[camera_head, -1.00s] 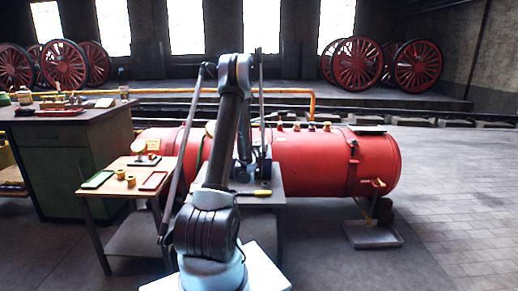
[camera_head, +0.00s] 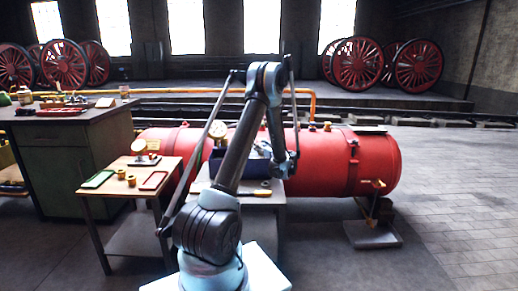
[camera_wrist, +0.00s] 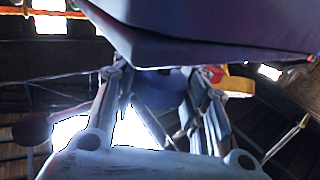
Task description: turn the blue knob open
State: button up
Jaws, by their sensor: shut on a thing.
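In the wrist view a round dark blue knob (camera_wrist: 160,88) sits between the two fingers of my gripper (camera_wrist: 158,92). The fingers are closed around it at its sides, and it is partly in shadow. A large dark blue block-like body (camera_wrist: 210,30) hangs across the top of that view, just above the fingers. In the head view my gripper (camera_head: 266,150) is small and partly covered by my arm, next to a dark blue box (camera_head: 252,169) on a small table. The knob cannot be made out there.
A red boiler (camera_head: 330,165) lies behind the small table (camera_head: 248,199). To the left stand a side table (camera_head: 125,190) with a gauge and trays, and a green workbench (camera_head: 60,125). A yellow part (camera_wrist: 238,86) shows beside the fingers. The floor at right is clear.

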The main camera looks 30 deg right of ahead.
jog(key=shift+n+y, duration=1.1)
jog(key=shift+y, duration=0.6)
jog(key=shift+g, duration=0.3)
jog(key=o, duration=1.1)
jog(key=v, duration=1.2)
jog(key=shift+d+f, duration=0.15)
jog(key=shift+d, duration=0.05)
